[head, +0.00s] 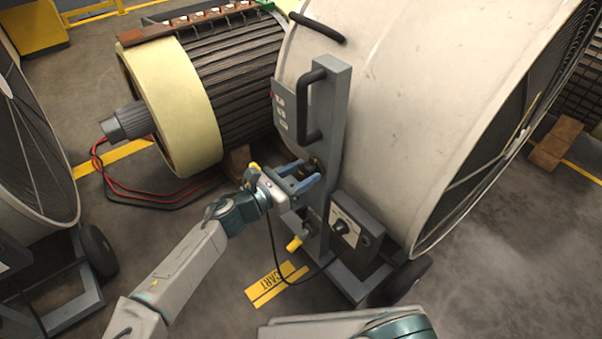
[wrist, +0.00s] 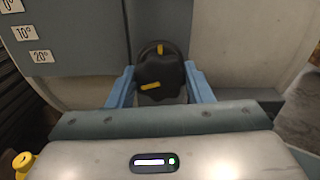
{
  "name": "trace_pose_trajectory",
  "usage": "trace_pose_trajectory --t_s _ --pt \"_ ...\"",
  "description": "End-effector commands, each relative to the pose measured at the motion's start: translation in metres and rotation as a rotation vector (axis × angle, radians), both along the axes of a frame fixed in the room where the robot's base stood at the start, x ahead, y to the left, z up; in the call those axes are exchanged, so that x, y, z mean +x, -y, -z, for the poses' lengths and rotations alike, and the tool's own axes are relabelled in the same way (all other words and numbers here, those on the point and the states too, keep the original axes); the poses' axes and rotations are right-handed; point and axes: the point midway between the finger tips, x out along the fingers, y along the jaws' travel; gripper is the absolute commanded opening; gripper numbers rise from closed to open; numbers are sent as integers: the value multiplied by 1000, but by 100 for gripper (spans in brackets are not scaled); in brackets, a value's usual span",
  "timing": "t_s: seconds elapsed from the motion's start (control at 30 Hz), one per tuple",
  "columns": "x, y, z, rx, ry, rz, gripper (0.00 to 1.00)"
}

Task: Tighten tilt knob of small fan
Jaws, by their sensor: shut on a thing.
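The black lobed tilt knob (wrist: 160,72) sits on the grey upright bracket of the drum fan (head: 400,90) in front of me. One yellow mark is on the knob's face, low and slightly left; another yellow mark is at its top. My gripper (wrist: 160,90) has its blue fingers on either side of the knob and is shut on it. In the head view my gripper (head: 306,180) reaches the bracket from the left, and its fingers partly hide the knob. An angle plate (wrist: 35,35) reading 0°, 10° and 20° is left of the knob.
A control box (head: 355,230) with a dial and a yellow-tipped lever (head: 294,243) sit below the knob. A cable hangs near my wrist. A large motor (head: 190,110) with red and black cables stands behind left. Another fan (head: 30,160) stands at the left edge.

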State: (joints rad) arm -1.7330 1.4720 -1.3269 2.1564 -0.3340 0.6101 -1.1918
Motion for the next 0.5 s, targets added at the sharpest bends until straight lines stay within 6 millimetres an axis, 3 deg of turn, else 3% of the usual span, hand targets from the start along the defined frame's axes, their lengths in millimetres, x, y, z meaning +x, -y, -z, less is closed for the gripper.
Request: trace_pose_trajectory --t_s 0.5 --pt "-1 0 -6 147 218 -1 23"
